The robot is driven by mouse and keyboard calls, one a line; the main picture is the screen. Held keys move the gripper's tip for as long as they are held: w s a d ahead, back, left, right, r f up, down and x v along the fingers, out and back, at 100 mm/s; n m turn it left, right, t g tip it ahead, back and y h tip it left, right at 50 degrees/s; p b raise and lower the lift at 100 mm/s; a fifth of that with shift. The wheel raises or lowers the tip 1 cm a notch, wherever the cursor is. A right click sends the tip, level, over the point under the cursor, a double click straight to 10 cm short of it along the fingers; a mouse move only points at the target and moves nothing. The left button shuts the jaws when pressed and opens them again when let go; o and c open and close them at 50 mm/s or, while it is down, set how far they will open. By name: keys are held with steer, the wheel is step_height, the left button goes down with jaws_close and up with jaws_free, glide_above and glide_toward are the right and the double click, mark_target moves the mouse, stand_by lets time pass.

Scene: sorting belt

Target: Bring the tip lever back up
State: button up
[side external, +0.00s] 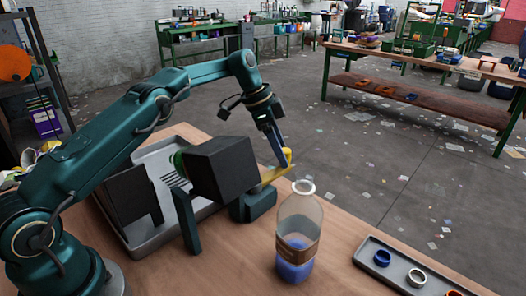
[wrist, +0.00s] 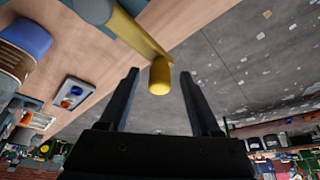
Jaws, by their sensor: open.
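The tip lever is a yellow bar (side external: 273,174) reaching out from a dark teal block (side external: 253,203) beside a black box (side external: 220,168). The bar lies close to level in the side view, with a rounded yellow knob (side external: 288,156) at its outer end. In the wrist view the bar (wrist: 142,35) comes in from the upper left and ends at the knob (wrist: 159,78). My gripper (side external: 276,150) is open and points down at the knob. In the wrist view its fingers stand on either side of the knob, with gaps; I see no contact.
A clear bottle (side external: 299,215) with blue contents stands on the wooden table near the lever. A small tray (side external: 398,272) with rings lies to the right. A large grey tray (side external: 150,241) lies around the black box. Beyond the table edge is open floor.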

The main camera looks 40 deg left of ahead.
steer(key=s+a, duration=0.7)
steer(key=a, duration=0.1)
steer(key=shift+s+a, duration=0.2)
steer(key=shift+s, duration=0.15)
steer(key=shift+d+n, duration=0.1)
steer(key=shift+n, duration=0.2)
steer(key=c, duration=0.9)
steer(key=r+n, duration=0.2)
steer(key=w+r+n+h, duration=0.1)
steer(key=r+n, duration=0.1)
steer(key=n, duration=0.1)
steer(key=shift+w+t, duration=0.2)
steer(key=shift+t, duration=0.2)
jaws_close()
step_height(320, 180, up, 4)
steer(key=w+a+n+t+h, duration=0.1)
steer(key=a+n, duration=0.1)
steer(key=n, duration=0.2)
steer(key=d+r+x, duration=0.1)
steer(key=d+x, duration=0.1)
steer(key=x, duration=0.9)
steer(key=shift+w+d, duration=0.2)
